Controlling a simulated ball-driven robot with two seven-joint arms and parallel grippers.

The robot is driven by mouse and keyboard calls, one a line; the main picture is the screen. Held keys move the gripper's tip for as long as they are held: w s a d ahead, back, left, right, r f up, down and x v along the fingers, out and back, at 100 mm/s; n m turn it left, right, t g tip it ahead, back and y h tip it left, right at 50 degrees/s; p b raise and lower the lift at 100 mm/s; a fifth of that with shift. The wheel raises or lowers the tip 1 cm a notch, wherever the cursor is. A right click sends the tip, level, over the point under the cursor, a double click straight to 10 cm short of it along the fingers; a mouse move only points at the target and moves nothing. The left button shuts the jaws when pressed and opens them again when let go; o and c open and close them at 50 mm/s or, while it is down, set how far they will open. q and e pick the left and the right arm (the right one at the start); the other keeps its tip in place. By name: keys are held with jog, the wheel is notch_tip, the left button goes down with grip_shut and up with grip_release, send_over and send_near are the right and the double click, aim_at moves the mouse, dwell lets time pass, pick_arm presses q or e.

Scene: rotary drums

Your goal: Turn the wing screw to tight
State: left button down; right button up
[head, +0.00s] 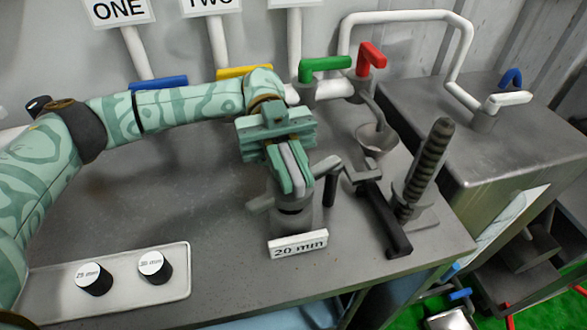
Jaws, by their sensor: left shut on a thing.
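The wing screw (325,166) is grey, with arms sticking out to the left and right. My right gripper is not in view.
A ribbed dark rod (428,160) and a dark bar (386,222) stand close on the right, with a funnel (376,138) behind. Blue, yellow, green (323,64) and red (371,56) handles line the back. A tray (120,300) holds two labelled black caps at front left.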

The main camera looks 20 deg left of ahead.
aim_at(292, 165)
pick_arm(q)
jog(key=shift+r, duration=0.2)
jog(key=c, duration=1.4)
grip_release()
